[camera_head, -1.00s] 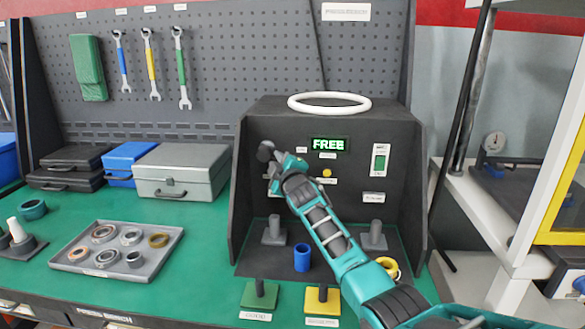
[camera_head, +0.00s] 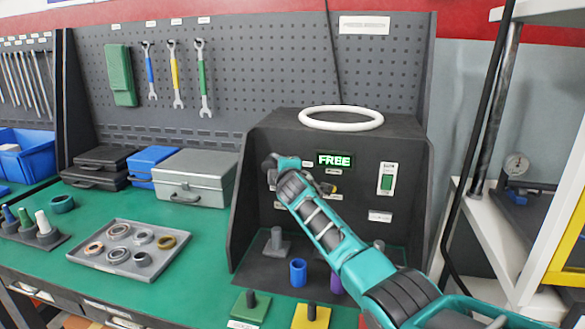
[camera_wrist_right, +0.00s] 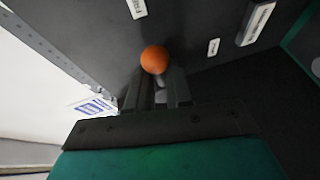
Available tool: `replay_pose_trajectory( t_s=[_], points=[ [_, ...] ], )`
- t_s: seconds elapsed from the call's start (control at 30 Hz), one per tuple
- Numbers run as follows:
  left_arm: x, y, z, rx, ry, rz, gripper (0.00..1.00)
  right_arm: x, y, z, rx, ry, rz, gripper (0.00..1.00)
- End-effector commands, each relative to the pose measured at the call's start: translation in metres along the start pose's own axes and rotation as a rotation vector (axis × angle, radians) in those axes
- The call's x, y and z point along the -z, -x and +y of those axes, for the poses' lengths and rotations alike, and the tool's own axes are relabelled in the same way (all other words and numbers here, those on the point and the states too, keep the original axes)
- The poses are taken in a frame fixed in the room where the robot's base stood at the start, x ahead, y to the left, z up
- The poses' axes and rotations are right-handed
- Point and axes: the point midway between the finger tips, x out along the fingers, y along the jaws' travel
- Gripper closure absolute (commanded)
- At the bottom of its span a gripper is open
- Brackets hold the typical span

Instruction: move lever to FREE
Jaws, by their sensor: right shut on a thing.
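The test station (camera_head: 340,128) has a dark front panel with a display (camera_head: 334,160) lit green with the word FREE. My right gripper (camera_head: 271,168) is at the upper left of this panel, its arm reaching in from the lower right. In the right wrist view, the orange ball knob of the lever (camera_wrist_right: 155,59) shows at the tips of my right gripper's fingers (camera_wrist_right: 158,88), which are shut on the lever. The lever's shaft is mostly hidden by the fingers. My left gripper is out of view.
A white ring (camera_head: 341,118) lies on top of the station. A blue cup (camera_head: 298,272) and a grey post (camera_head: 277,243) stand below my arm. A grey tray (camera_head: 128,258) of rings and a grey case (camera_head: 184,178) are to the left.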

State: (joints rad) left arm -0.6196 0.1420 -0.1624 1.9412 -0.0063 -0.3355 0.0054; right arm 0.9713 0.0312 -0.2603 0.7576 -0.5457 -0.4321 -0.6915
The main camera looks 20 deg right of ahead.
Motion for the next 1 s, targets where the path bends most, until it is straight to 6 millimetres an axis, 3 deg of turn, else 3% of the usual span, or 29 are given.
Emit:
replay_pose_trajectory(
  t_s=[0.03,0.13,0.67,0.7,0.87,1.0],
  points=[
    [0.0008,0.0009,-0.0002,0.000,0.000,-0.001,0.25,0.0096,0.0015,0.0028,-0.003,0.014,0.012,1.00],
    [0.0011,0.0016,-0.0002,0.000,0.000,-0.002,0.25,0.0127,0.0020,0.0026,0.003,0.028,0.008,1.00],
    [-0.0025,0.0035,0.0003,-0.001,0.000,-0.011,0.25,0.0153,0.0024,0.0022,0.007,0.042,0.005,1.00],
    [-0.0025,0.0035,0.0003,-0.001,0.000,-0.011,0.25,0.0153,0.0025,0.0022,0.007,0.042,0.005,0.76],
    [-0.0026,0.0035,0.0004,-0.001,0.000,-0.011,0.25,0.0149,0.0024,0.0018,0.008,0.037,0.004,0.61],
    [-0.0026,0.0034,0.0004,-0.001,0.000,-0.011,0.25,0.0127,0.0020,0.0012,0.010,0.035,0.001,0.60]
  ],
)
